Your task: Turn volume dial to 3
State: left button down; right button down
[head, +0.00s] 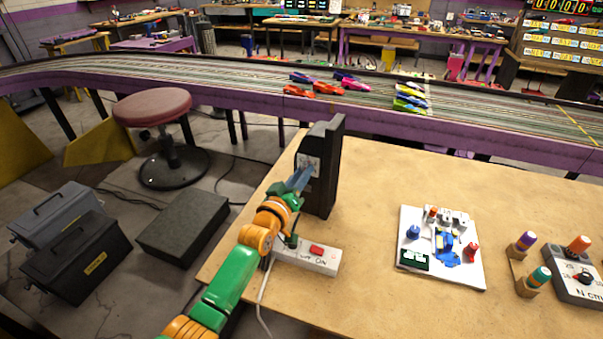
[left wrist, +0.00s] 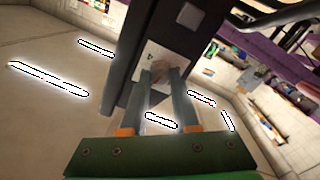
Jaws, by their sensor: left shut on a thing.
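A black upright speaker-like box (head: 327,150) stands near the table's left back edge, with a pale dial panel (head: 303,164) on its left-facing side. My left gripper (head: 300,178) reaches up to this panel. In the left wrist view the two fingers (left wrist: 160,80) meet the pale panel (left wrist: 151,56) on the dark box (left wrist: 182,38). The left gripper is shut on the dial (left wrist: 159,69), which is small and mostly hidden between the fingertips. The dial's numbers and setting are too small to read. My right gripper is not in view.
A white power strip (head: 322,260) with a red switch lies below my left forearm. A white board (head: 412,232) with small parts, wooden pegs (head: 522,243) and a grey controller box (head: 590,287) sit to the right. The table's middle is clear.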

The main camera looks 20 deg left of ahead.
pick_arm(q)
jog(key=shift+m+p, duration=0.45)
jog(key=shift+m, duration=4.05)
jog(key=c, duration=0.7)
grip_release()
jog(key=shift+o, duration=0.2)
jog(key=s, duration=0.7)
jog(key=shift+a+p, duration=0.45)
